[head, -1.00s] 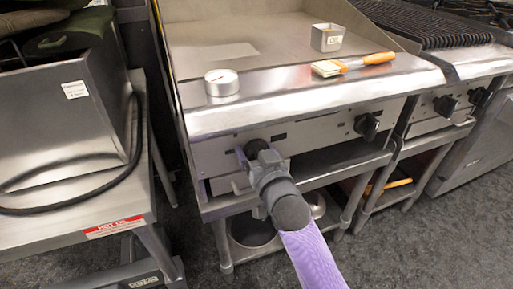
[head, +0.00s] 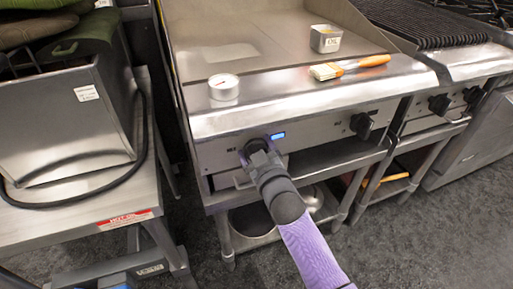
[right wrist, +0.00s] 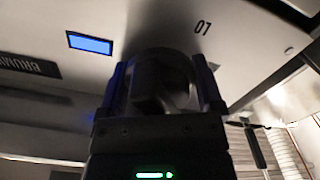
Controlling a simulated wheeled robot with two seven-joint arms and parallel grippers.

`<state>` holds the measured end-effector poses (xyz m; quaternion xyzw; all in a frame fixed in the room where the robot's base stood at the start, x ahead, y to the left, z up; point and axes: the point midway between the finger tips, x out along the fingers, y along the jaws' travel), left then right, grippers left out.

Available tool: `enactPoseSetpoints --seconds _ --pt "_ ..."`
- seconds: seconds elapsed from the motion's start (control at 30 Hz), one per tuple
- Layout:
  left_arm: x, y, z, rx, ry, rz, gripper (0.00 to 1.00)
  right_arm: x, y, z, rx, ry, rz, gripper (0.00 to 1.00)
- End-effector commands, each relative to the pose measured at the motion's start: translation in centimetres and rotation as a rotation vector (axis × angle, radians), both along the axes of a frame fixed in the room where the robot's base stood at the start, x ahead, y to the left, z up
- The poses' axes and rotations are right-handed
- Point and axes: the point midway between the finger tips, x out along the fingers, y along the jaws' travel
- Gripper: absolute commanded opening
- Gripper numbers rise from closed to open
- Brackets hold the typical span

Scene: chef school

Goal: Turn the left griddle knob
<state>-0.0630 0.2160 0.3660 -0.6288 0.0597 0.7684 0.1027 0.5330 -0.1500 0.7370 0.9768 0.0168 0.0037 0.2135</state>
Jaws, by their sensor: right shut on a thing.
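The left griddle knob (right wrist: 162,72) is dark and round on the steel front panel. In the head view it shows only in part, as a dark piece (head: 254,146) behind my right gripper. My right gripper (head: 260,152) is shut on this knob, with a finger on either side of it in the right wrist view (right wrist: 158,88). A small blue display (head: 278,135) is lit beside the knob; it also shows in the right wrist view (right wrist: 90,43). My left gripper is not in view.
The right griddle knob (head: 361,125) is free. A steel side table (head: 75,224) stands at the left, a grill (head: 425,27) at the right.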

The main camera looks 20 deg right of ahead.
Motion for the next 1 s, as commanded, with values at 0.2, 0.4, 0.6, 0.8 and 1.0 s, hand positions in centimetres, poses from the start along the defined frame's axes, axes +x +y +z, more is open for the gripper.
enactPoseSetpoints --seconds 0.2,0.4,0.6,0.8,1.0 --pt "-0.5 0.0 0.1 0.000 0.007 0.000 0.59 0.0 0.0 -0.1 -0.007 0.001 0.000 0.26" --pt "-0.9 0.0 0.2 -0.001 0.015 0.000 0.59 0.0 0.0 -0.1 -0.006 0.001 0.000 0.26" --pt "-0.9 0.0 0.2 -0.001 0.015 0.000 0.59 0.0 0.0 0.0 -0.006 0.001 0.000 0.99" --pt "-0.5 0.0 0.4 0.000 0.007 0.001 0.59 -0.3 0.0 0.1 -0.006 0.001 0.000 0.99" --pt "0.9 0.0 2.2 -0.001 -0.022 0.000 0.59 -3.7 -0.1 0.5 -0.006 0.001 0.000 0.99"
